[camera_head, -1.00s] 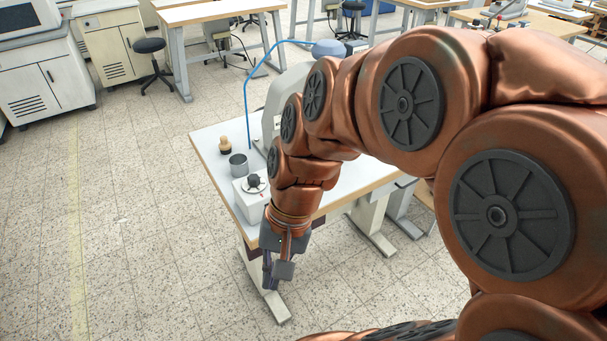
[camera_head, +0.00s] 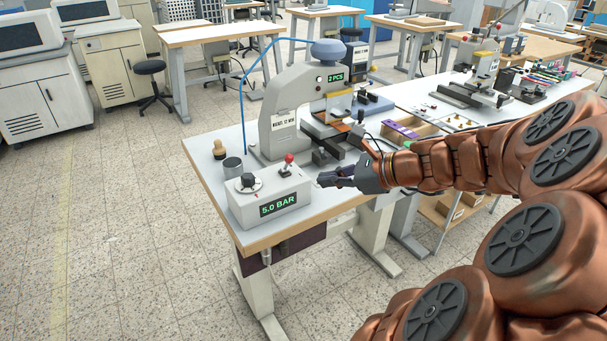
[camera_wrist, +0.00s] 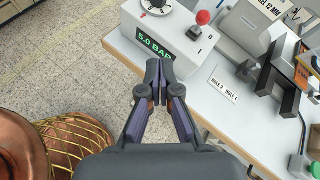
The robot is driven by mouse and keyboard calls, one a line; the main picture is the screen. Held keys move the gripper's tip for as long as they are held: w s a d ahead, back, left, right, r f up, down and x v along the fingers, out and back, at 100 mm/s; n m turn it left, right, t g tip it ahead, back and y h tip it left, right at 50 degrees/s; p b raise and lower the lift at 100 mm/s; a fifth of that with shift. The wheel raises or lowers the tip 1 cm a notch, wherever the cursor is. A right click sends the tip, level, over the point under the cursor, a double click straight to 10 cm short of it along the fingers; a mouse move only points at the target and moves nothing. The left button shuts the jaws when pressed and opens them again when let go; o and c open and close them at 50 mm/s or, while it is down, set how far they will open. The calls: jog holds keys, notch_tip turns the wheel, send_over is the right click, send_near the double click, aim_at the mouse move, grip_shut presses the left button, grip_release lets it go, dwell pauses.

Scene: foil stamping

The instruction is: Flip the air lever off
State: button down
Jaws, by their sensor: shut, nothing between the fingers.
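The air lever (camera_head: 288,162) is a short stick with a red ball on top of a white control box (camera_head: 240,208), near the table's front left corner. The box's green display reads 5.0 BAR, and a black knob (camera_head: 248,180) sits left of the lever. The lever also shows in the wrist view (camera_wrist: 201,20), beside the marks I and O. My gripper (camera_head: 322,180) is shut and empty, just right of the box and apart from the lever. In the wrist view its fingertips (camera_wrist: 160,68) are together, below the display.
A grey stamping press (camera_head: 277,122) with a 2 PCS display stands behind the box. A metal cup (camera_head: 233,168) and a wooden-handled stamp (camera_head: 219,150) stand at the left. A blue hose (camera_head: 243,100) rises behind them. The floor (camera_head: 120,220) left of the table is clear.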

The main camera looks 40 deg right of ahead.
jog(key=d+m, duration=0.1)
jog(key=d+m+t+h, duration=0.1)
jog(key=d, duration=0.1)
jog(key=s+d+m, duration=0.1)
jog(key=d, duration=0.1)
jog(key=shift+s+d+b, duration=0.1)
jog(key=shift+d+b, duration=0.05)
jog(key=shift+b, duration=0.2)
send_near(287, 164)
notch_tip(287, 164, down, 3)
jog(key=w, duration=0.2)
jog(key=shift+w+a+r+p, duration=0.1)
jog(key=shift+w+a+p, duration=0.2)
jog(key=shift+w, duration=0.25)
jog(key=shift+w+a+r+p, duration=0.15)
jog(key=shift+w+a, duration=0.15)
jog(key=shift+w, duration=0.25)
jog(key=shift+f, duration=0.1)
jog(key=shift+r+p, duration=0.2)
jog(key=shift+p, duration=0.35)
